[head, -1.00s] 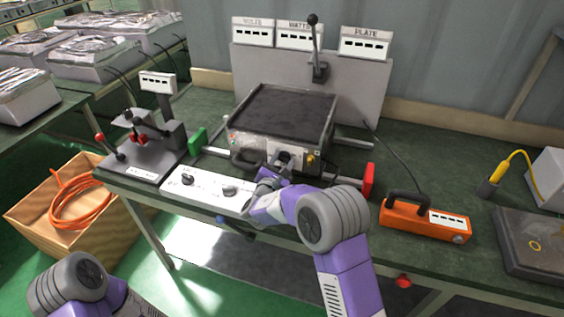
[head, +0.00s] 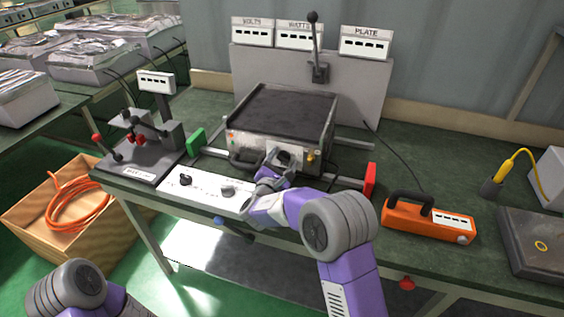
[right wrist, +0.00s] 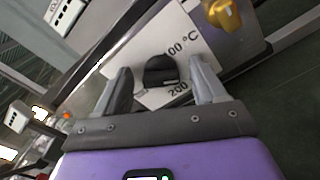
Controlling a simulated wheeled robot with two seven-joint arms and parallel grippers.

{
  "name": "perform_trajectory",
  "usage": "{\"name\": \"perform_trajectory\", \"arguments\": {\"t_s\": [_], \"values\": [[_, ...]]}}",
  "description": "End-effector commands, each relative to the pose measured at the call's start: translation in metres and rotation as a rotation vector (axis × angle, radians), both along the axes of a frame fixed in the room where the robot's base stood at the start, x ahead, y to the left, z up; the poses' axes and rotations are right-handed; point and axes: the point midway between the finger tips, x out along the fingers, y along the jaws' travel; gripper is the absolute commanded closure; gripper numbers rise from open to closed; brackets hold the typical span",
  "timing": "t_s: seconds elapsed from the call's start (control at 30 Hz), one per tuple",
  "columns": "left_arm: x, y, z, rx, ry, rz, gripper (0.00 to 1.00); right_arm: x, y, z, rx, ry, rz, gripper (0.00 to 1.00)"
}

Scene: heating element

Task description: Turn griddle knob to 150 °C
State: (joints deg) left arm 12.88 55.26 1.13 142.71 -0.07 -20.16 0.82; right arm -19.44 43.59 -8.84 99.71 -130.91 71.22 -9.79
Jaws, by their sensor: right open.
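The griddle (head: 284,105) is a metal box with a dark flat top on the green workbench. Its black knob (right wrist: 160,70) sits on a white dial plate (right wrist: 178,50) on the front face.
A white control panel (head: 207,190) with knobs lies left of my right gripper. A yellow-orange knob (right wrist: 224,14) sits beside the dial. A red block (head: 370,179) and an orange meter (head: 428,219) stand to the right. Displays stand behind the griddle.

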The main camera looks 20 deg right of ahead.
Motion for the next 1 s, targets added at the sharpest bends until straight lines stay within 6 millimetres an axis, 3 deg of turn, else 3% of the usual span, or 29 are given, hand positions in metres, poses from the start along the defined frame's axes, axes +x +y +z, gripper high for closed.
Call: {"name": "perform_trajectory", "arguments": {"t_s": [0.23, 0.67, 1.0], "values": [[0.000, 0.000, 0.002, 0.000, 0.000, 0.000, 1.00, -0.006, 0.006, 0.000, 0.000, 0.002, 0.002, 0.30], [0.000, 0.000, 0.014, 0.000, 0.000, 0.000, 1.00, -0.059, 0.040, 0.001, 0.000, 0.000, 0.001, 0.30], [0.000, 0.000, 0.014, 0.000, 0.000, 0.000, 1.00, -0.063, 0.042, 0.000, 0.000, 0.000, 0.000, 0.30]]}}
